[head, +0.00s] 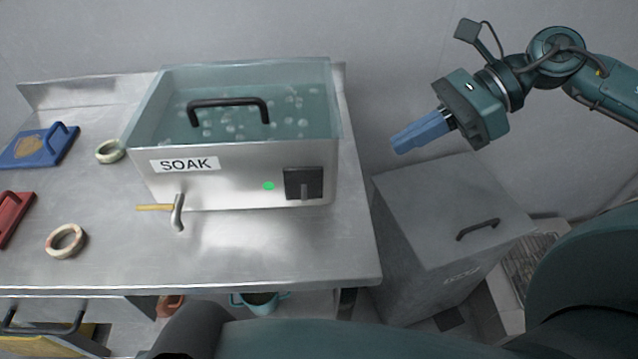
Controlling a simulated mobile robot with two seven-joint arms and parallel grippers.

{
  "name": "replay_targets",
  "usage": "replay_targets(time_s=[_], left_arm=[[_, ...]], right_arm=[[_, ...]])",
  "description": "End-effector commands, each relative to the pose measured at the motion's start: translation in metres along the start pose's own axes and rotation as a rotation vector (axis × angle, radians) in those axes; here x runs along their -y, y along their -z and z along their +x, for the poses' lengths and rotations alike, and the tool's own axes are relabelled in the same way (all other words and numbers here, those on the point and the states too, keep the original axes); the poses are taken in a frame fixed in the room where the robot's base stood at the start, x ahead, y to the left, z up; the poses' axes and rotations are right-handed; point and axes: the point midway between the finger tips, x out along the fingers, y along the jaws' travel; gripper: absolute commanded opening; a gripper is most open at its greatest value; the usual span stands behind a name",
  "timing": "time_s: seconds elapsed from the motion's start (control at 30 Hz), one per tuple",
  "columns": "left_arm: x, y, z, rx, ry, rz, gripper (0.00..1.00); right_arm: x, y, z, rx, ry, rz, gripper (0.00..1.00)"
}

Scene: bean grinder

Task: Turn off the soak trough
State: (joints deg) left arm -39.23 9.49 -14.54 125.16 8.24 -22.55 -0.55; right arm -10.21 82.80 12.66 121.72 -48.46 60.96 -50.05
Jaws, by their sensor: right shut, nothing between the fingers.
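The soak trough (240,170) is a metal box with a "SOAK" label, standing on the steel table. Bubbly water shows through its clear lid, which has a black handle (228,105). A round green light (268,186) glows on its front. To the right of the light is a dark switch plate (303,183) with a small grey lever pointing down. A tap (178,212) with a yellow piece is at the front left. My right gripper (396,146) has blue fingers, shut and empty, in the air to the right of the trough. My left gripper is not in view.
A grey lidded bin (450,210) stands on the floor right of the table (270,260). Two rings (66,241), a blue tool (38,146) and a red tool (12,215) lie on the table's left. The tabletop before the trough is clear.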

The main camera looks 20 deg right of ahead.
Motion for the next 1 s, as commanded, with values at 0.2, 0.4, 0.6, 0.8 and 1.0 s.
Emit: replay_targets(time_s=[0.2,0.4,0.6,0.8,1.0], left_arm=[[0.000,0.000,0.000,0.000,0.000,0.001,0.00],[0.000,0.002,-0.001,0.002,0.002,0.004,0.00],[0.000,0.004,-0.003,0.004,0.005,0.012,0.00],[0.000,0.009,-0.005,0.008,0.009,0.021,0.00],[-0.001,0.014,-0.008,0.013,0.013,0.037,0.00]], right_arm=[[0.000,0.000,0.000,0.002,0.000,0.001,0.00],[0.000,-0.001,0.005,0.005,0.002,0.002,0.00],[0.001,-0.002,0.018,0.006,0.003,0.001,0.00],[-0.001,-0.004,0.040,0.011,-0.003,-0.001,0.00],[-0.001,-0.005,0.080,0.009,-0.005,-0.002,0.00]])
